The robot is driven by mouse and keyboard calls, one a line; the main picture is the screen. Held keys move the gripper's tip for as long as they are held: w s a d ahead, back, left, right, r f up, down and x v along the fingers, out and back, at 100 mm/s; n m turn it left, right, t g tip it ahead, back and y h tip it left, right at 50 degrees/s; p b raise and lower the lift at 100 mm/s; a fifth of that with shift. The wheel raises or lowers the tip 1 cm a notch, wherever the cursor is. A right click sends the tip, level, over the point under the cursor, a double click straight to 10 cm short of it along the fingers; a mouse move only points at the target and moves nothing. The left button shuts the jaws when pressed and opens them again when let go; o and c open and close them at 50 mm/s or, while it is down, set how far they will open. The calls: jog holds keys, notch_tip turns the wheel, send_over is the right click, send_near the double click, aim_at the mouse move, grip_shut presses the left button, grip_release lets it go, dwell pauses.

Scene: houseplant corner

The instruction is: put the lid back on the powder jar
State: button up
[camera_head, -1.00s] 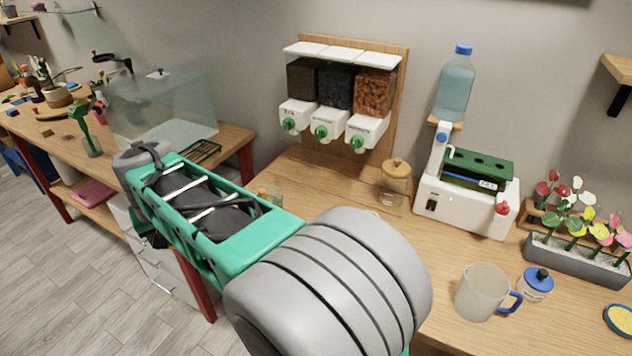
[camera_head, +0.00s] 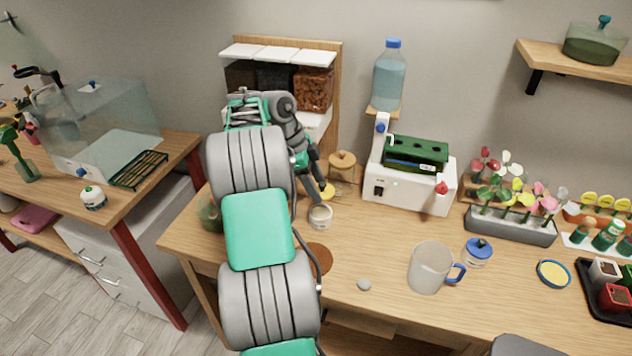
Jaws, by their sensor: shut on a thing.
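The powder jar seems to be the small pale jar (camera_head: 320,217) with a light label on the wooden table, in the middle of the head view. Its top looks uncovered. My gripper (camera_head: 322,193) points down just above and behind this jar in the picture. It is shut on a small yellow thing (camera_head: 328,191), which seems to be the lid; the dark fingers partly hide it. The lid appears apart from the jar, but the exact gap cannot be told.
A glass jar with a wooden lid (camera_head: 342,163) stands close behind my gripper. A white device (camera_head: 410,185) is to the right. A brown disc (camera_head: 318,258) lies in front.

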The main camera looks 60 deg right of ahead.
jog(key=shift+f+b, duration=3.1)
jog(key=shift+f, duration=0.1)
jog(key=shift+w+a, duration=0.1)
jog(key=shift+w, duration=0.05)
jog(key=shift+f, duration=0.15)
jog(key=o, duration=1.4)
jog(key=shift+o, duration=0.5)
jog(key=shift+o, duration=1)
